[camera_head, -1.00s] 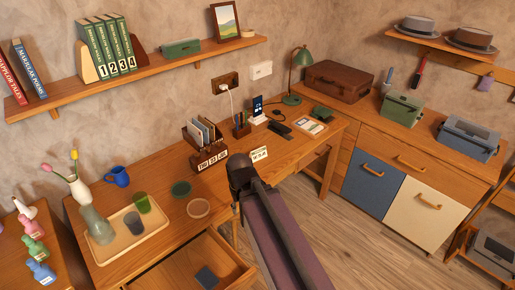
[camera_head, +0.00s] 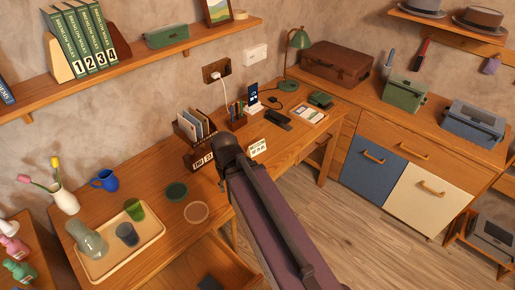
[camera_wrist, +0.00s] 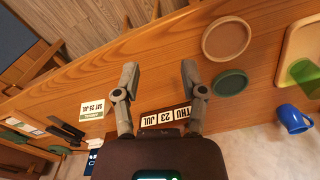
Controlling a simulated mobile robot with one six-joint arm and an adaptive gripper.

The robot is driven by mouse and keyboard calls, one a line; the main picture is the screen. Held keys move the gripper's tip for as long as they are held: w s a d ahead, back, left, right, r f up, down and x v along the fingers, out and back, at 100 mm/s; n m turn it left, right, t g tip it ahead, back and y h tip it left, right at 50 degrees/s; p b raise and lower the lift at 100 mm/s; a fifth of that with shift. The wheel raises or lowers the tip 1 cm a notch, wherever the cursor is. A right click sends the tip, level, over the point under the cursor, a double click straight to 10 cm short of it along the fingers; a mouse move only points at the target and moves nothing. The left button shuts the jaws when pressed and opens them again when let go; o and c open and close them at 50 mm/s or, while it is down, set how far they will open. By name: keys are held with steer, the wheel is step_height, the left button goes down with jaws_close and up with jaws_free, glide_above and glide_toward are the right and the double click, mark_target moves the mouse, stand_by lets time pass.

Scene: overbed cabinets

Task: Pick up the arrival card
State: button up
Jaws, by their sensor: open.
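A small white card (camera_wrist: 92,110) with a green band, its print reading SAT 25 JUL, is at the table's edge side in the wrist view, left of my gripper. The same card (camera_head: 258,147) stands near the desk's front edge in the head view, just right of my arm's end. My gripper (camera_wrist: 159,74) is open and empty above the wooden desk, its two fingers wide apart. The card is outside the fingers. In the head view my arm hides the fingers.
A calendar block holder (camera_wrist: 166,116) reading THU 23 JUL is close by my gripper, with a letter rack (camera_head: 192,127) behind. Two round coasters (camera_head: 196,212) (camera_head: 176,191), a tray (camera_head: 150,239) and a blue mug (camera_head: 106,180) lie left. An open drawer (camera_head: 190,265) juts out in front.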

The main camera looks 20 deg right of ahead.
steer(key=shift+a, duration=0.3)
steer(key=shift+w+f, duration=0.1)
steer(key=w+d+f+m+h+b, duration=0.1)
steer(key=w+d+m+h+b, duration=0.2)
steer(key=w, duration=0.5)
steer(key=w+d+f+m+t+h+b, duration=0.1)
steer(key=w+d+f+m+h+b, duration=0.1)
steer(key=w+m+h+b, duration=0.3)
steer(key=w+d+f+m+t+h+b, duration=0.1)
steer(key=w+d+m+h+b, duration=0.3)
steer(key=w+m+b, duration=0.4)
steer(key=w+f, duration=0.1)
steer(key=w, duration=0.1)
steer(key=shift+w+h, duration=0.3)
steer(key=shift+w, duration=0.1)
steer(key=shift+d+f, duration=0.15)
steer(key=shift+d, duration=0.05)
steer(key=b, duration=0.3)
glide_toward(257, 147)
steer(key=shift+w+d+r, duration=0.15)
steer(key=shift+w+d, duration=0.1)
steer(key=shift+d, duration=0.25)
steer(key=shift+w+d+r, duration=0.2)
steer(key=shift+d, duration=0.3)
steer(key=shift+d+f+b, duration=0.15)
steer(key=shift+d+b, duration=0.15)
steer(key=shift+d, duration=0.3)
